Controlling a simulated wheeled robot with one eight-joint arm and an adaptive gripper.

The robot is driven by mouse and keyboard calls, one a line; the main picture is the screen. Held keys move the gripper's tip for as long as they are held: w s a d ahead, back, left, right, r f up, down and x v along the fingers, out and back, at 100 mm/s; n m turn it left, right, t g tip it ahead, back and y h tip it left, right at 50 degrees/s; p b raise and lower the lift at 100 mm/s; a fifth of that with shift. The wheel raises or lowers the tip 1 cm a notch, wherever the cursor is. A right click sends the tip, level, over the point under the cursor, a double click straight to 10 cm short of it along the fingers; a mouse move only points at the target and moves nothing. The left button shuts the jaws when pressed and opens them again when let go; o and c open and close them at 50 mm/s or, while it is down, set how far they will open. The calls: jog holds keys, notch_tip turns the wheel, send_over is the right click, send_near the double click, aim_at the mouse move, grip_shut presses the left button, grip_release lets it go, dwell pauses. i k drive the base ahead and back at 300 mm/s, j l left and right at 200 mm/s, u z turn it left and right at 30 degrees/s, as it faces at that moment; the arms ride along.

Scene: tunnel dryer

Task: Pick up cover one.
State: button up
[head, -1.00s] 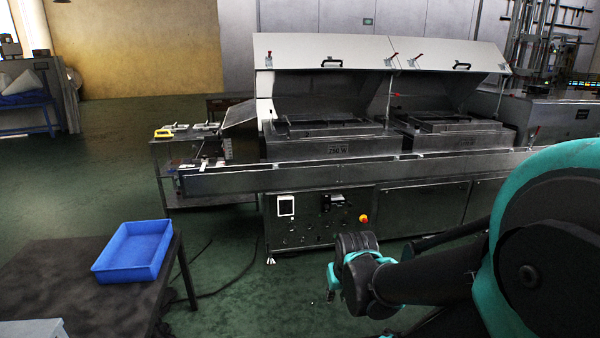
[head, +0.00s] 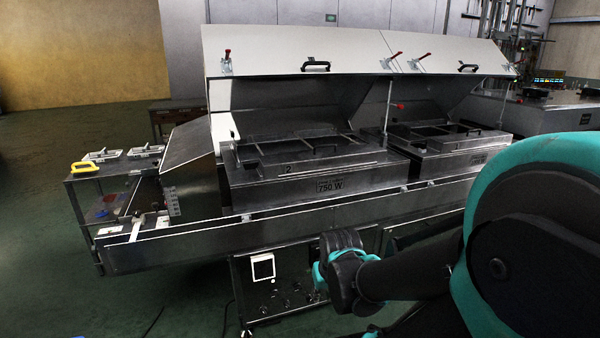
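I cannot tell for sure which part is cover one, as no readable "1" shows. In the head view, the near heater box (head: 265,190) is marked 750 W. A flat metal lid with a dark handle (head: 326,148) lies on it, and a "2" shows at its front edge. A second box (head: 450,150) with a similar top stands to its right. Two raised white hood panels, left (head: 270,52) and right (head: 450,55), lean above the boxes, each with a black handle. My arm reaches in from the right. Its gripper fingers do not show.
A long metal side rail (head: 200,240) runs along the front of the dryer, between me and the boxes. A small table (head: 85,182) with a yellow-handled item (head: 85,168) and white frames stands at the left. Green floor (head: 40,270) is open at the lower left.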

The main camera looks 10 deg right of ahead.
aim_at(444, 144)
jog(key=i+l+z, duration=0.15)
jog(key=i+z, duration=0.3)
jog(key=i+l+z, duration=0.1)
jog(key=i+z, duration=0.15)
jog(key=z, duration=0.2)
jog(key=i+j+z, duration=0.1)
jog(key=i+z, duration=0.35)
jog(key=i+j+z, duration=0.2)
jog(key=z, duration=0.2)
jog(key=i+l+z, duration=0.2)
jog(key=i+z, duration=0.15)
jog(key=i, duration=0.5)
jog(key=i+z, duration=0.4)
jog(key=i, duration=0.4)
